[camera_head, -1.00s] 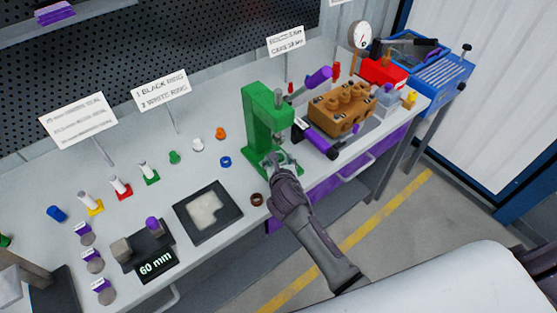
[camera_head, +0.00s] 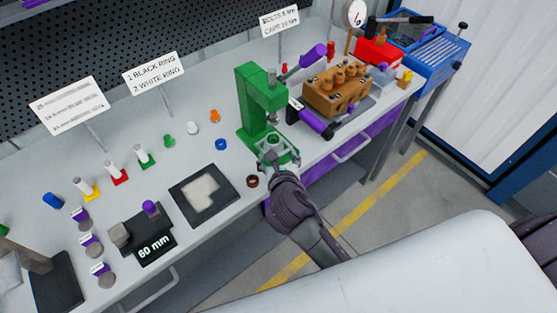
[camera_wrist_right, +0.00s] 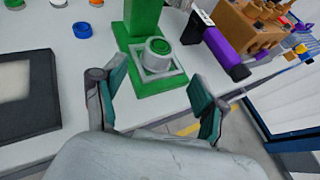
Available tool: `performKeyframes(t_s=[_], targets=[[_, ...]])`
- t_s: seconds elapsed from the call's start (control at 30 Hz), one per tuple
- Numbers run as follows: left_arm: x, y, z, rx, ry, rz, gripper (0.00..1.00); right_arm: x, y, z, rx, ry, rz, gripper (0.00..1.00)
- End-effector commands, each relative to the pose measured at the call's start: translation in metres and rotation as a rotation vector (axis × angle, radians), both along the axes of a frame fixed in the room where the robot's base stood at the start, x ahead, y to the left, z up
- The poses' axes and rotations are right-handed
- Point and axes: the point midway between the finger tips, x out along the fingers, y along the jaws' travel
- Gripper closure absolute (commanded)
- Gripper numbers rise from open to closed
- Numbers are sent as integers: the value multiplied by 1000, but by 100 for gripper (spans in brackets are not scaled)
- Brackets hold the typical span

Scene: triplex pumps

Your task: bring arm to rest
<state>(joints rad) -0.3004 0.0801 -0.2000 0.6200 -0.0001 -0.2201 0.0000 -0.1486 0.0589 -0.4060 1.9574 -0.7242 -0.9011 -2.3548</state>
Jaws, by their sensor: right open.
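My right gripper (camera_wrist_right: 152,105) is open and empty in the right wrist view, its two fingers spread in front of the green press (camera_wrist_right: 145,18). A grey round piece (camera_wrist_right: 158,47) sits on the base of the press, ahead of the fingers and apart from them. In the head view my right arm comes in from below, with the gripper (camera_head: 279,168) at the table's front edge just short of the press (camera_head: 255,105). Its fingers are hard to make out there. My left gripper does not show.
The brown pump block (camera_head: 337,90) and a purple-handled tool (camera_head: 316,124) stand right of the press. A brown ring (camera_head: 252,181), a blue ring (camera_head: 221,144) and a dark tray (camera_head: 205,195) lie to its left. The floor (camera_head: 375,205) in front is clear.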

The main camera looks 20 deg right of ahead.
Motion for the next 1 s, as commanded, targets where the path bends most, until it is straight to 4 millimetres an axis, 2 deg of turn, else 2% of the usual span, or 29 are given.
performKeyframes(t_s=[0.2,0.77,0.87,1.0], targets=[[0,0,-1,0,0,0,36,-16,3,8,1,0,0,28],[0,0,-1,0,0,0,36,-17,3,8,7,2,-4,28],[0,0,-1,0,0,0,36,-22,-2,4,79,10,-49,28],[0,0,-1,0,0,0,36,-44,-17,-8,369,43,-235,28]])
